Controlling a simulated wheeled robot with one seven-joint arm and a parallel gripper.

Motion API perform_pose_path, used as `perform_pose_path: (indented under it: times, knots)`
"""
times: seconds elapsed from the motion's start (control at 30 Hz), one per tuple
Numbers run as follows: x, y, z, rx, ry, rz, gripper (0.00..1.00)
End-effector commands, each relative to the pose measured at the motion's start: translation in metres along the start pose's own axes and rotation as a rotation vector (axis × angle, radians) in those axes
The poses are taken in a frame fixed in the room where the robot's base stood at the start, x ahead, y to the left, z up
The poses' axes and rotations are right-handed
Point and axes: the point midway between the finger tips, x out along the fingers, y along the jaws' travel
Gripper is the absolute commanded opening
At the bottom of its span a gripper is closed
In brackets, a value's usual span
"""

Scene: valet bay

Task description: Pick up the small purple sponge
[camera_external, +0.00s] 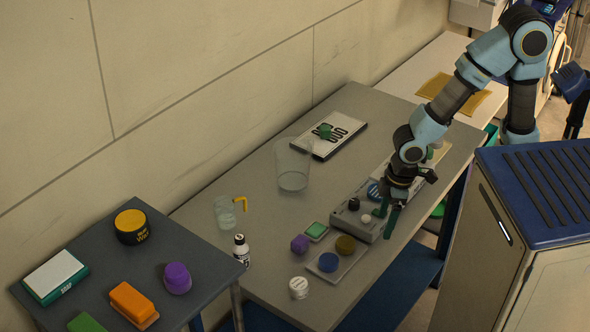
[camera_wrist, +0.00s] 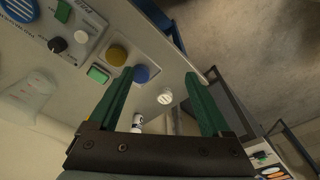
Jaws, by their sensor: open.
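Two purple pieces show in the external view. The smaller purple block (camera_external: 300,244) is on the grey table, at the left of a small pale tray (camera_external: 348,262). A larger, rounded purple piece (camera_external: 177,278) lies on the dark table at the left. My gripper (camera_external: 387,212) is open with green fingers pointing down, near the front edge of the grey control box, to the right of the smaller block and apart from it. In the wrist view the open fingers (camera_wrist: 158,75) are empty. I make out no purple piece there; a finger may hide it.
A blue disc (camera_external: 328,262), a mustard disc (camera_external: 346,244), a green block (camera_external: 316,230), a white disc (camera_external: 298,287) and a bottle (camera_external: 242,249) crowd the smaller block. The control box (camera_external: 350,221) has raised knobs. A clear beaker (camera_external: 293,166) stands behind.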

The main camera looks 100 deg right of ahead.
Motion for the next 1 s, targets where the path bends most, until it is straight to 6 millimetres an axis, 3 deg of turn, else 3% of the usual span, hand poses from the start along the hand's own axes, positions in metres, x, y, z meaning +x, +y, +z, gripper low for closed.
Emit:
perform_pose_path:
  times: [0.27,0.37,0.47,0.7,0.8,0.9,1.0]
  knots:
    - [0.000,0.000,0.000,0.000,0.000,0.000,0.92]
    - [0.005,0.007,-0.010,-0.003,0.026,0.013,0.92]
    - [0.018,0.030,-0.044,-0.024,0.118,0.056,0.92]
    - [0.053,0.125,-0.188,-0.212,0.542,0.172,0.92]
    - [0.065,0.153,-0.230,-0.335,0.700,0.159,0.92]
    - [0.081,0.172,-0.254,-0.471,0.824,0.099,0.92]
    - [0.103,0.184,-0.256,-0.608,0.908,-0.013,0.92]
